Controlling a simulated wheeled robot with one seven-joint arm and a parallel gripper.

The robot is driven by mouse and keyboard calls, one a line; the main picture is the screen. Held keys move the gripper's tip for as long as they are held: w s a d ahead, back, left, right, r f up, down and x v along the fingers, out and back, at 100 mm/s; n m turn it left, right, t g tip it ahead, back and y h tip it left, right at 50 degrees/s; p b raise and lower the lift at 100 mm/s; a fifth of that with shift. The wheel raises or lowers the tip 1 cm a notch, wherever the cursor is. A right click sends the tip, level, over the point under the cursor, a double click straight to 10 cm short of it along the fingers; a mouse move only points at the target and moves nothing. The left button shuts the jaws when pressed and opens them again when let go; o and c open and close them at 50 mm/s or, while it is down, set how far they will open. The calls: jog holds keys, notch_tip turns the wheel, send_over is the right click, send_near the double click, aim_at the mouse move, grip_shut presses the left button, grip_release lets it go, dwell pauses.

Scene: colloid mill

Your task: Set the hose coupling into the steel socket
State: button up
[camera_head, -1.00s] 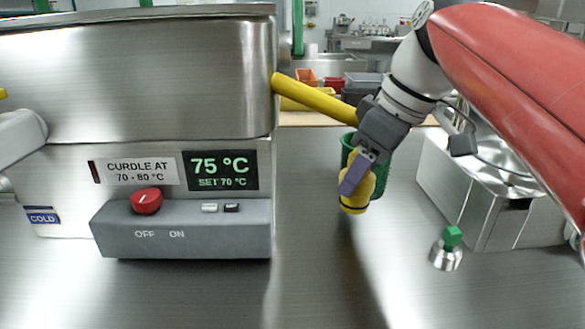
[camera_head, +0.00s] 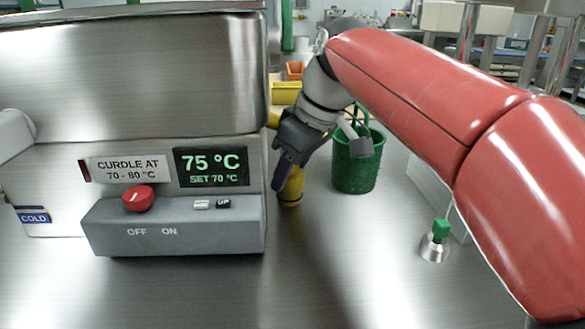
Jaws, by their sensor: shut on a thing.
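My gripper (camera_head: 284,172) points down beside the right end of the steel machine. It is shut on the yellow hose coupling (camera_head: 291,188), whose lower end shows below the fingers, close to the counter. I cannot tell whether it touches the counter. A bit of the yellow hose (camera_head: 273,119) shows between the machine and my wrist; the rest is hidden. A small round steel piece (camera_head: 434,250) with a green block (camera_head: 441,229) on top stands on the counter at the right, apart from my gripper. I cannot tell whether it is the steel socket.
The steel machine (camera_head: 130,75) with its grey control box (camera_head: 185,235) fills the left. Its display reads 75 °C. A green bucket (camera_head: 355,170) stands just right of my gripper. Yellow (camera_head: 287,92) and orange (camera_head: 295,71) bins are behind. The front counter (camera_head: 330,285) is clear.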

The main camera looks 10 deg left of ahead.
jog(key=shift+w+d, duration=0.2)
jog(key=shift+d, duration=0.15)
jog(key=shift+f, duration=0.15)
jog(key=o, duration=1.2)
jog(key=shift+d, duration=0.1)
jog(key=shift+c, duration=0.2)
